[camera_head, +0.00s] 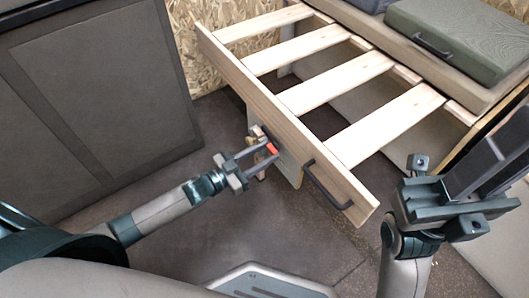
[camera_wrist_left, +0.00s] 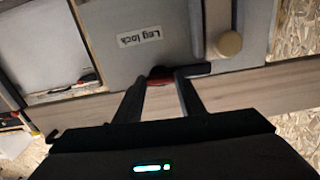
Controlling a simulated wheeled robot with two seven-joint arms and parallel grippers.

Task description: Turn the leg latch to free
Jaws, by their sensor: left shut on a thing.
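The slatted wooden bed frame (camera_head: 285,112) is pulled out, with a leg panel (camera_head: 289,168) under its front rail. The latch shows as a small red piece (camera_head: 272,148) at that panel. My left gripper (camera_head: 268,151) is shut on the latch; its fingers hide most of it. In the left wrist view the red latch (camera_wrist_left: 160,72) sits between the fingertips (camera_wrist_left: 160,76), below a label reading "Leg lock" (camera_wrist_left: 140,36). A round wooden knob (camera_wrist_left: 229,43) is to the right of the label. My right gripper (camera_head: 487,155) is raised at the right, its finger gap unclear.
A black handle (camera_head: 326,186) is on the front rail, right of the leg. A green cushioned case (camera_head: 460,38) lies on the bench behind the slats. A grey cabinet (camera_head: 100,85) stands at the left. The dark floor (camera_head: 190,240) in front is mostly clear.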

